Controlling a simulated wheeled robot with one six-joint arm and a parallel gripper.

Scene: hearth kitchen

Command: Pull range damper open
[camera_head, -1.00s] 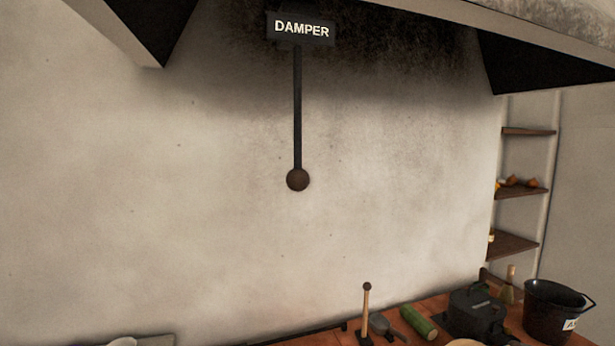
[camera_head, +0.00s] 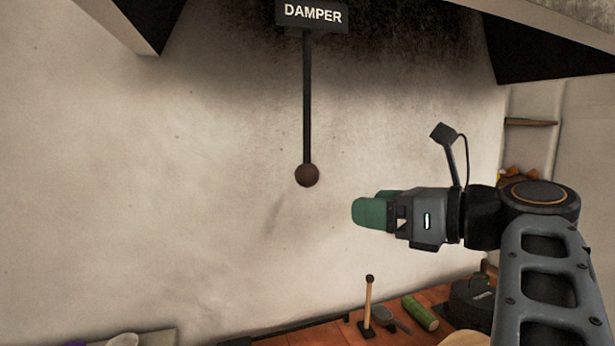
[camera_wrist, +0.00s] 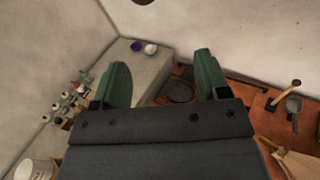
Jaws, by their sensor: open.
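The damper (camera_head: 307,100) is a dark rod hanging straight down from a black plate marked DAMPER (camera_head: 312,14), with a round brown knob (camera_head: 307,175) at its lower end. My gripper (camera_head: 368,205) is to the right of the knob and slightly lower in the head view, apart from it, with its green fingers pointing left. In the wrist view my gripper (camera_wrist: 160,80) has its two green fingers spread wide with nothing between them. A brown round thing, probably the knob (camera_wrist: 142,1), is cut off at the top edge of the wrist view.
A sooty hood (camera_head: 560,22) overhangs the wall. Below is a wooden counter (camera_head: 440,299) with an upright wooden-handled tool (camera_head: 368,305), a green cylinder (camera_head: 420,312) and a dark box (camera_head: 470,300). Shelves (camera_head: 530,122) stand at right. The wall left of the knob is clear.

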